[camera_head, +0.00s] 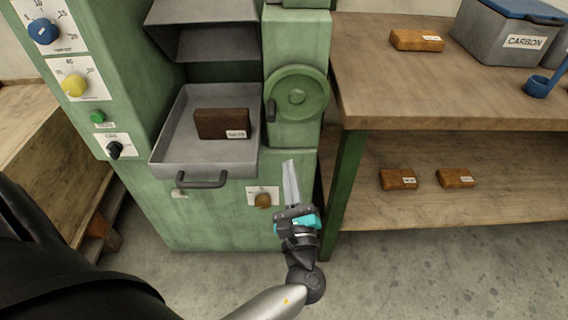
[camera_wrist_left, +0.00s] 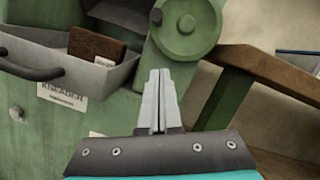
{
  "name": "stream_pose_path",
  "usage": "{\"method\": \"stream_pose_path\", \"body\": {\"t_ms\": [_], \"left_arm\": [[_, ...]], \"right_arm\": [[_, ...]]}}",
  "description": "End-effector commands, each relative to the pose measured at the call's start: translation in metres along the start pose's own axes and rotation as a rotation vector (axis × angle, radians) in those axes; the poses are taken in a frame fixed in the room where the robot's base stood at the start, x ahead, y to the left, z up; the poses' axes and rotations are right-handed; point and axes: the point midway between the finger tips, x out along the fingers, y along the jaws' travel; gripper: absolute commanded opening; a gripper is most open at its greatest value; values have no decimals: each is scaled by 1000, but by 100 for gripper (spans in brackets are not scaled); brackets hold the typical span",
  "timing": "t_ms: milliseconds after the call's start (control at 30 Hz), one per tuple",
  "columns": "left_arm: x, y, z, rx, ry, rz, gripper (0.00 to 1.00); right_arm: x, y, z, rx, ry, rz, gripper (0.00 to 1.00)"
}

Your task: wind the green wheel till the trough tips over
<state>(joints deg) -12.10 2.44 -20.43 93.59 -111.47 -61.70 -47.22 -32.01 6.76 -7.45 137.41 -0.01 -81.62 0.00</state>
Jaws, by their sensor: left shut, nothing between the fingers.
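The round green wheel (camera_head: 297,93) is on the front of the green machine, right of the trough. Its short dark handle (camera_head: 271,110) sticks out at the wheel's left edge. Both the wheel (camera_wrist_left: 188,28) and the handle (camera_wrist_left: 157,17) show in the left wrist view. The grey metal trough (camera_head: 230,162) sits level, with a brown labelled block (camera_head: 222,123) in it. My left gripper (camera_head: 290,164) is shut and empty, its fingers pointing up just below the wheel and apart from it. In the wrist view its fingertips (camera_wrist_left: 160,74) lie below the handle. My right gripper is not in view.
A wooden workbench (camera_head: 440,95) stands right of the machine, its green leg (camera_head: 345,180) close to my left gripper. It holds a brown block (camera_head: 417,40) and a grey CARBON box (camera_head: 500,40). A brown knob (camera_head: 263,200) sits below the trough, left of my gripper.

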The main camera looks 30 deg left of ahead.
Motion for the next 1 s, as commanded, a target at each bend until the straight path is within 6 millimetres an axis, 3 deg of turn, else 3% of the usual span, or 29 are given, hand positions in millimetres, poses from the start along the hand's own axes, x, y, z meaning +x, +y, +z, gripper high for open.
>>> {"method": "stream_pose_path", "body": {"t_ms": [200, 367, 633, 1000], "left_arm": [[50, 1, 0, -1, -6, 0, 0], [77, 0, 0, 0, -4, -1, 0], [82, 0, 31, 0, -1, 0, 0], [84, 0, 39, 2, 0, 0, 0]], "right_arm": [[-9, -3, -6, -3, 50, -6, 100], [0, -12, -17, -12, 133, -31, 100], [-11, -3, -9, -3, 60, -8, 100], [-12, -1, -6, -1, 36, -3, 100]]}}
